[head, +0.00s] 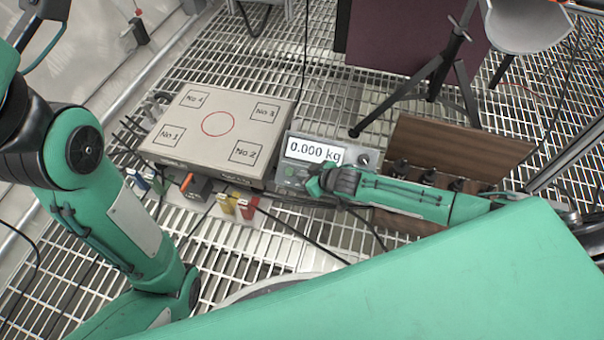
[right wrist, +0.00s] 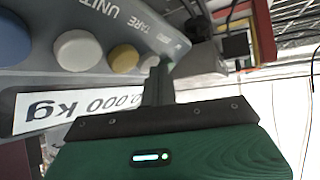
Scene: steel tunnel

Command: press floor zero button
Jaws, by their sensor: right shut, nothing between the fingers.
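A floor scale has a large grey platform (head: 192,143) with a red circle and numbered squares. Its display console (head: 290,172) stands at the platform's right edge and reads 0.000 kg. Contact cannot be judged. My left gripper is out of view.
A brown wooden box (head: 460,145) with dark weights stands right of the console, under my right forearm. A black tripod (head: 440,70) stands behind. Coloured blocks (head: 238,205) and cables lie in front of the platform. The floor is steel grating.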

